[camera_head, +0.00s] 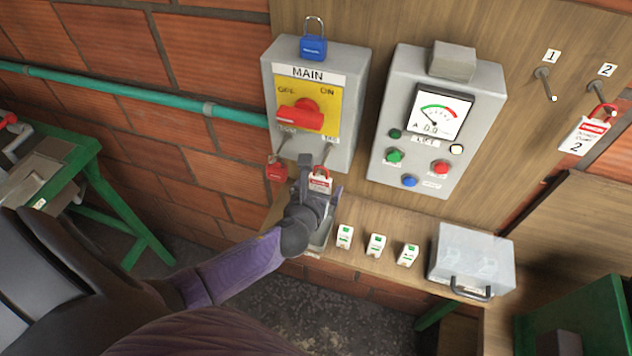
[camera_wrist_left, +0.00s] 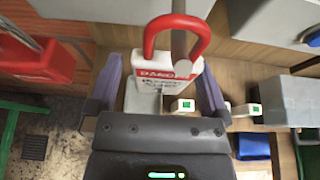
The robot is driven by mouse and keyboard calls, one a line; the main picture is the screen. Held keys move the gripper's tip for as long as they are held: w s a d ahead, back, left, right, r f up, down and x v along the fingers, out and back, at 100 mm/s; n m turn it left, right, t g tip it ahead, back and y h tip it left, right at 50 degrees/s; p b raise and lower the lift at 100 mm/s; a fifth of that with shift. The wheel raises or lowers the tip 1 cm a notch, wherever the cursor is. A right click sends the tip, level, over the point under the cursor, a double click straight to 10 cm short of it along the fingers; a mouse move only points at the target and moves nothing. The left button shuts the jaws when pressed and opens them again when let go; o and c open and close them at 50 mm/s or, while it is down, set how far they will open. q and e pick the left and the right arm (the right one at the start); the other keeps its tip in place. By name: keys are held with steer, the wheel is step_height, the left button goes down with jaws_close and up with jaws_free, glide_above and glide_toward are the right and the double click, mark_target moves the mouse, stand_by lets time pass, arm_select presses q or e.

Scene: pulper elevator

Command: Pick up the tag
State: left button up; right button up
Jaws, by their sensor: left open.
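A red and white danger tag (camera_head: 319,181) with a red loop hangs from a peg at the lower right of the MAIN switch box (camera_head: 352,118). In the left wrist view the tag (camera_wrist_left: 168,82) hangs upright, its red loop around a grey metal peg (camera_wrist_left: 179,42). My left gripper (camera_head: 322,176) is open just in front of the box. In the left wrist view one finger (camera_wrist_left: 105,82) is left of the tag and the other (camera_wrist_left: 209,90) right of it, with visible gaps. The tag's lower edge is partly hidden. My right gripper is not in view.
A red padlock (camera_head: 276,171) hangs left of the tag, close to my gripper. A meter box (camera_head: 480,125) stands to the right. Another tag (camera_head: 584,135) hangs on peg 2.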

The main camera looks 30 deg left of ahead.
arm_select(q)
steer(key=shift+x, duration=1.1)
steer(key=shift+s, duration=0.1)
steer(key=shift+c, duration=1.2)
steer(key=c, duration=1)
steer(key=shift+r, duration=0.15)
